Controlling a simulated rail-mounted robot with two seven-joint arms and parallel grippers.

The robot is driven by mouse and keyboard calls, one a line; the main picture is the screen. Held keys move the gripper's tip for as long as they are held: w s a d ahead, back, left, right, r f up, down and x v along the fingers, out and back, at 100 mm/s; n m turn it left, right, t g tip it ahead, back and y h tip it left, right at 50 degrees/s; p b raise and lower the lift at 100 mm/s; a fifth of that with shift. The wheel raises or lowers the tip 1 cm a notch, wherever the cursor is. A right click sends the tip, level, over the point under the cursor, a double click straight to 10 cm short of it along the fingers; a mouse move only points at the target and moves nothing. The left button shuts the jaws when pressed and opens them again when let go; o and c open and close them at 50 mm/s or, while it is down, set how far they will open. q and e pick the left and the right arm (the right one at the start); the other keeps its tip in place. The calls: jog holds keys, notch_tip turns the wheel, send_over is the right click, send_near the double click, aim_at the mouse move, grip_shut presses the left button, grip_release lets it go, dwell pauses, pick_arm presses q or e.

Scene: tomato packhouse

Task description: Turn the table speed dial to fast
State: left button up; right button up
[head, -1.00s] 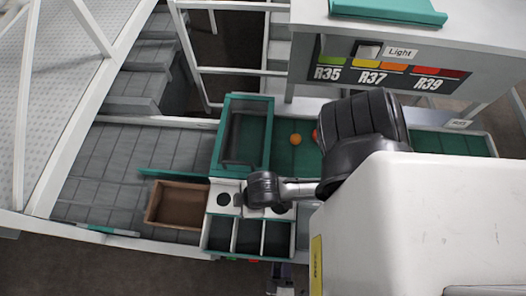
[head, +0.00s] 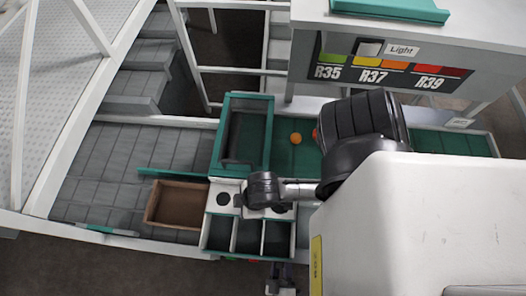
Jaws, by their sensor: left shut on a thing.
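My left gripper (head: 281,279) is small at the bottom of the head view, just below the front edge of the sorting table (head: 218,254). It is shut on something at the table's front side. The table speed dial itself cannot be made out; the gripper and the table edge hide that spot, so its setting does not show. My left arm (head: 298,191) reaches across the table above the gripper. My right gripper is not in view.
An orange tomato (head: 296,138) and a partly hidden red one lie on the green table surface. A brown open box (head: 178,205) stands left of the dark bins (head: 248,236). A sign panel with colour patches (head: 395,66) stands behind.

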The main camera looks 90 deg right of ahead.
pick_arm(q)
jog(key=o, duration=0.9)
jog(key=a, duration=0.7)
jog(key=a+b, duration=0.1)
jog(key=a, duration=0.5)
jog(key=shift+w+a, duration=0.2)
jog(key=shift+a, duration=0.2)
jog(key=shift+s, duration=0.1)
